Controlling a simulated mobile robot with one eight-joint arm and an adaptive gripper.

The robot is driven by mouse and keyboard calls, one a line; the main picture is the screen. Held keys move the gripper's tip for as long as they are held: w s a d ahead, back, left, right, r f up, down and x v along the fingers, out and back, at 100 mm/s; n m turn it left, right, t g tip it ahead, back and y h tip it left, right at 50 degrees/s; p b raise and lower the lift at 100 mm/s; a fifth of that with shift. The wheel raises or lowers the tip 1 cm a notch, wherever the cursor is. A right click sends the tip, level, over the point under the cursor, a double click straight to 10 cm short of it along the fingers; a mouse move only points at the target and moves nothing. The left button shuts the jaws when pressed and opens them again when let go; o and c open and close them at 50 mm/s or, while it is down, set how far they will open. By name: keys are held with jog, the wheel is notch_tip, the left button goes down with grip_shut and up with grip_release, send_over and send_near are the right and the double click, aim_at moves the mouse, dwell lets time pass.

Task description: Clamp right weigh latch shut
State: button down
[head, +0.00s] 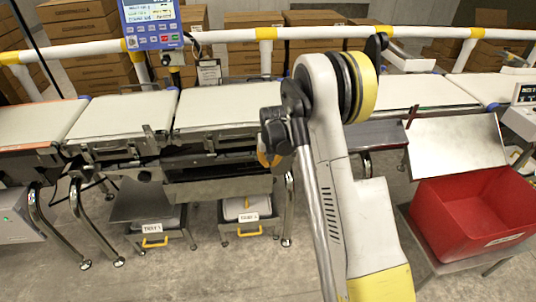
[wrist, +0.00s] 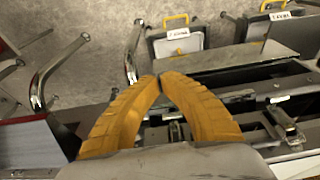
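My gripper (head: 268,157) is mostly hidden behind my arm in the head view, close to the front right of the middle weigh belt (head: 225,103). In the wrist view its two orange fingers (wrist: 160,80) meet at the tips, with no object seen held between the tips. A metal latch-like fitting (wrist: 286,125) shows on the frame to the right of the fingers in the wrist view. Another small metal part (wrist: 175,131) shows in the gap between the fingers; I cannot tell if it is the right weigh latch. My arm hides the frame's right end in the head view.
A red bin (head: 470,215) stands at right below a tilted metal plate (head: 456,142). Labelled trays with yellow handles (head: 155,242) sit under the belt, beside chrome legs (head: 48,225). A blue display (head: 153,22) and a white-yellow rail (head: 235,34) stand behind.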

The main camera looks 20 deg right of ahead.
jog(key=shift+s+a+r+p, duration=0.15)
jog(key=shift+s+a+p, duration=0.1)
jog(key=shift+s, duration=0.6)
jog(key=shift+s+a+r+p, duration=0.1)
jog(key=shift+s+a+r, duration=0.1)
jog(key=shift+s, duration=0.65)
jog(key=shift+s+a+r+p, duration=0.15)
jog(key=shift+s+a+p, duration=0.1)
jog(key=shift+s, duration=0.6)
